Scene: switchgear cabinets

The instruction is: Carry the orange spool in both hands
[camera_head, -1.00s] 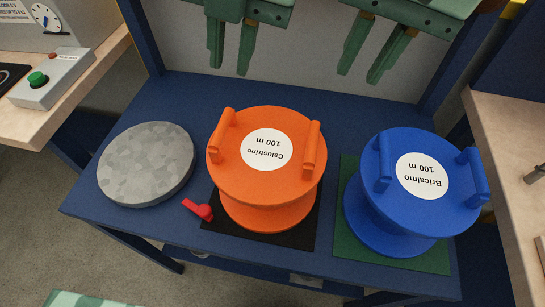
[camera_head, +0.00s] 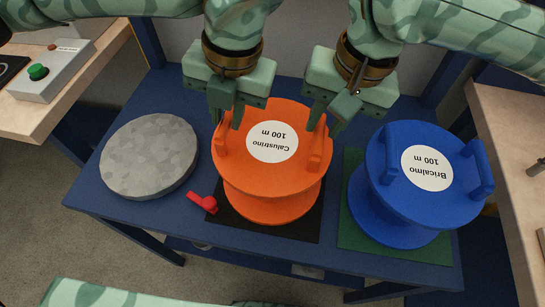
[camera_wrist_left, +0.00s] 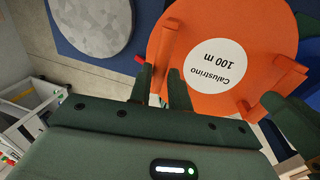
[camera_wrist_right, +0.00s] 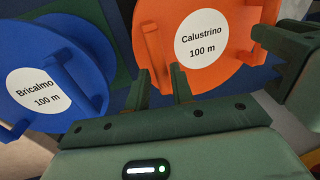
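The orange spool (camera_head: 262,188), labelled Calustrino 100 m, stands upright on a black mat (camera_head: 225,222). It has two raised handles on its top flange. My left gripper (camera_head: 226,120) is at the left handle (camera_wrist_left: 164,58), open, with its fingers on either side of the handle's line. My right gripper (camera_head: 328,124) is at the right handle (camera_wrist_right: 155,52), also open, with its fingers on either side of the handle's line. The fingers partly hide both handles in the head view. I cannot tell whether any finger touches a handle.
A blue spool (camera_head: 405,205) stands on a green mat (camera_head: 350,235) to the right, close to my right gripper. A grey round disc (camera_head: 150,155) lies to the left. A small red lever (camera_head: 202,201) is beside the black mat. All rest on a blue table (camera_head: 120,218).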

